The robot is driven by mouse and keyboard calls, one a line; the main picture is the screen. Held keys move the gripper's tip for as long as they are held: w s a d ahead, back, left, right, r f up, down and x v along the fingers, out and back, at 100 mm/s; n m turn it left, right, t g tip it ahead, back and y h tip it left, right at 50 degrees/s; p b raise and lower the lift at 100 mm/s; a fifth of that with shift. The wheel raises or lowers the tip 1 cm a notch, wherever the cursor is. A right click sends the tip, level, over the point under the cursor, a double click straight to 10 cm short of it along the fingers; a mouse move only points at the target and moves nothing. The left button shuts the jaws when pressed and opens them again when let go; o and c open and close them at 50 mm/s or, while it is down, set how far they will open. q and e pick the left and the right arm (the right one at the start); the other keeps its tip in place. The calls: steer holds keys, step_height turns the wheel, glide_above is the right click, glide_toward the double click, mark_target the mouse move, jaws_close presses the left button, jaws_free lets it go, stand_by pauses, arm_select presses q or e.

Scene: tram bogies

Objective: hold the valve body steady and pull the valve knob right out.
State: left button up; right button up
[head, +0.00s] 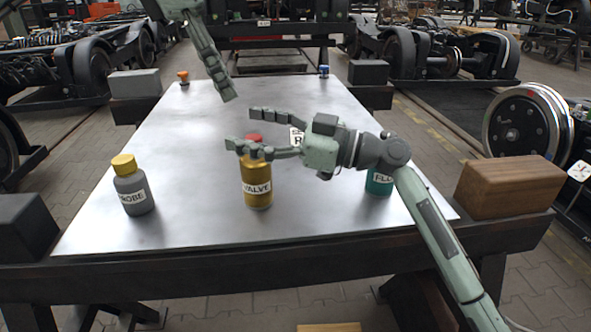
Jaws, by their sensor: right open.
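The valve body (257,185) is a gold, bottle-shaped cylinder with a white VALVE label, upright at the front middle of the metal table. Its red valve knob (254,138) shows at the top, partly hidden by a finger of my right gripper. My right gripper (240,129) is open, coming in from the right at the knob's height. One finger passes in front of the knob and the other lies farther back; I cannot tell whether they touch it. My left gripper (229,97) hangs above the table behind the valve, apart from it. Its finger gap is not visible.
A grey bottle with a yellow cap (132,190) stands left. A teal bottle (379,183) stands right, partly behind my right arm. A white-labelled item (296,137) is mostly hidden behind my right gripper. A wooden block (510,187) sits beyond the right edge. The table's back middle is clear.

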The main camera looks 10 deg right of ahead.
mark_target(258, 181)
steer(key=d+f+g+h, duration=0.1)
steer(key=d+f, duration=0.1)
steer(key=s+d+f+g+h, duration=0.1)
steer(key=d+f, duration=0.1)
steer(key=f, duration=0.1)
steer(key=s+d+f+g+h, duration=0.1)
steer(key=d+f+h, duration=0.1)
steer(key=d, duration=0.1)
steer(key=shift+f+g, duration=0.35)
steer(key=shift+g, duration=0.05)
steer(key=shift+a+f, duration=0.15)
steer(key=shift+f, duration=0.05)
steer(key=shift+x, duration=3.55)
steer(key=shift+f, duration=0.1)
